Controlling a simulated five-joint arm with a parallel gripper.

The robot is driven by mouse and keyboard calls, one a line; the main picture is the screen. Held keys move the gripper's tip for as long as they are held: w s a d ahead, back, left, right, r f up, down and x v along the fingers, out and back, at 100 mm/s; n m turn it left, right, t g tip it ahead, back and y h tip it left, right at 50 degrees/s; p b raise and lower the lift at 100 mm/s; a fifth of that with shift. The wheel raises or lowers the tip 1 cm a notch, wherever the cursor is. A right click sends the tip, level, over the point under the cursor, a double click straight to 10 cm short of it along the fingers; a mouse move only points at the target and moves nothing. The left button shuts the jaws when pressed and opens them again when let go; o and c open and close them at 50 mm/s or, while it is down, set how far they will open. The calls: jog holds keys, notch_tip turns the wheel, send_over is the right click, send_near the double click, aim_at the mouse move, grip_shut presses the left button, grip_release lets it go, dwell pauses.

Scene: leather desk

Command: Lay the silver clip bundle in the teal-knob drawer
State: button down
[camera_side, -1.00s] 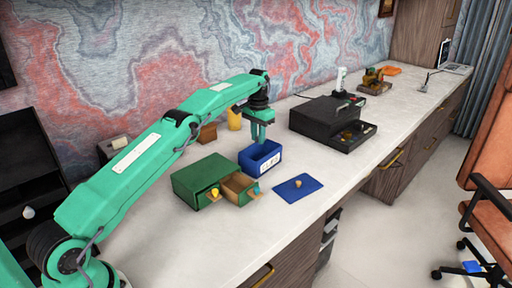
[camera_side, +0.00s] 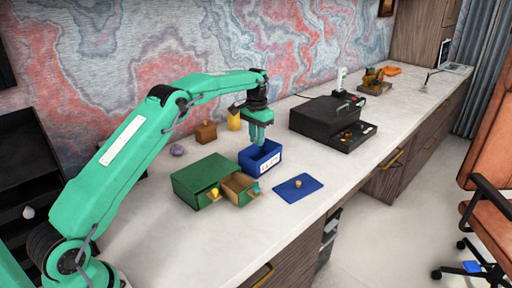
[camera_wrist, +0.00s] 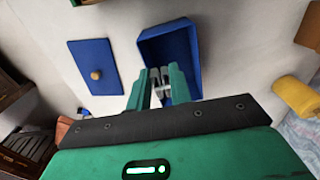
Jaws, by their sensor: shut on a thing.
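My gripper (camera_side: 259,137) hangs over the blue bin (camera_side: 268,166) with its fingers pointing down. The wrist view shows its two green fingers (camera_wrist: 160,92) shut on the silver clip bundle (camera_wrist: 165,75), with the blue bin (camera_wrist: 146,52) behind it. In the side view the bundle cannot be made out. The green drawer box (camera_side: 200,172) stands left of the bin. Its right drawer (camera_side: 238,183), with the teal knob (camera_side: 257,191), is pulled out and looks empty inside. Its other drawer has a yellow knob (camera_side: 214,193) and looks closed.
A blue mat (camera_side: 303,194) with a small wooden knob-like piece (camera_side: 298,183) lies right of the bin. A black drawer unit (camera_side: 325,115) stands further back with an open tray. A yellow cylinder (camera_side: 234,120), a brown block (camera_side: 206,131) and a purple lump (camera_side: 177,150) stand behind.

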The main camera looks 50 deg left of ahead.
jog(key=s+d, duration=0.2)
jog(key=s, duration=0.5)
jog(key=s+d, duration=0.3)
jog(key=s, duration=0.4)
jog(key=shift+s+d, duration=0.25)
jog(key=shift+s, duration=0.1)
jog(key=shift+f, duration=0.25)
jog(key=shift+f, duration=2.65)
jog(key=c, duration=1.2)
grip_release()
